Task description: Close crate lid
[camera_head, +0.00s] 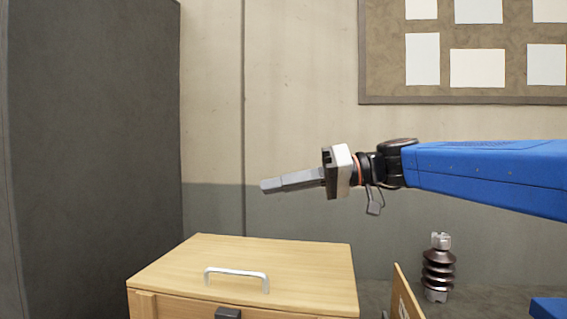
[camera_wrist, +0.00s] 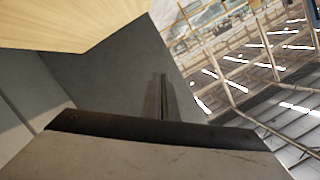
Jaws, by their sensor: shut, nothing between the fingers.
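A light wooden crate (camera_head: 180,305) stands at the bottom of the head view. Its lid (camera_head: 310,255) lies flat across the top and looks closed, with a silver handle (camera_head: 237,273) on it. A dark latch (camera_head: 228,313) shows at the front edge, and the lower crate is cut off. My gripper (camera_head: 266,186) is shut and empty. It points left, above and apart from the lid. The wrist view shows the shut fingers (camera_wrist: 161,80) and pale wood (camera_wrist: 70,22) at top left, probably the lid.
A tall dark grey panel (camera_head: 95,150) stands at left. A dark ribbed insulator (camera_head: 438,268) stands at right behind a tilted wooden board (camera_head: 404,295). A pinboard (camera_head: 470,85) hangs on the back wall. The air around my gripper is clear.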

